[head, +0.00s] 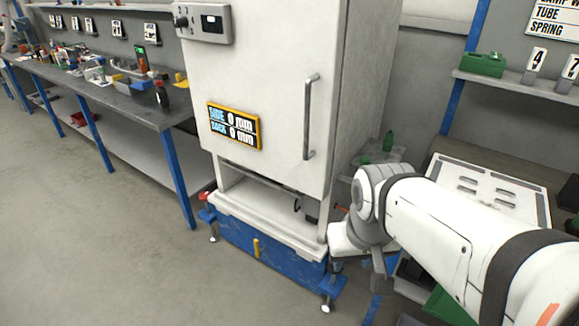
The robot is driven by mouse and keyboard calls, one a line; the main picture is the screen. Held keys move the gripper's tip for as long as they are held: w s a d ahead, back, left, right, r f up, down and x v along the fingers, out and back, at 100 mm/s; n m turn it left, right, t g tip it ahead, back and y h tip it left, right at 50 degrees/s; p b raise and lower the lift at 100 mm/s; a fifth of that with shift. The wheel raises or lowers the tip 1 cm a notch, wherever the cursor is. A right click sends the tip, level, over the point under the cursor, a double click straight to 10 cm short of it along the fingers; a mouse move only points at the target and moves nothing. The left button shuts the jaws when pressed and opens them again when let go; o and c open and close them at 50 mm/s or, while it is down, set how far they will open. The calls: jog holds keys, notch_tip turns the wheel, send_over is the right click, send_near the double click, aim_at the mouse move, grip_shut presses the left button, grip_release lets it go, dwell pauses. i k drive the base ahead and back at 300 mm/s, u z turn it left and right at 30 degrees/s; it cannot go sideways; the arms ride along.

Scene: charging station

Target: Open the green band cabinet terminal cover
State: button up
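A tall white cabinet (262,85) stands in the middle on a blue base. Its front door has a vertical bar handle (311,117) and a yellow-framed label (234,126) reading "SIDE 0 mm" and "BACK 0 mm". No green band shows on the visible faces, and I cannot make out a terminal cover. Below the door is an open recess (270,205) with a small dark hook in it. My arm reaches in from the right, and its end, with my gripper (381,282), points down right of the cabinet's base. Its fingers are too unclear to tell open from shut.
A long workbench (120,100) with tools and blue legs stands at the left. A white slotted panel (490,188) lies behind my arm, and a shelf (530,88) with a green box (483,64) is at upper right. Grey floor (110,250) is clear at front left.

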aim_at(309, 205)
jog(key=z, duration=0.1)
jog(key=i, duration=0.9)
jog(key=u, duration=0.65)
jog(key=k, duration=0.7)
jog(key=u, duration=0.35)
jog(key=i, duration=1)
jog(key=u, duration=0.05)
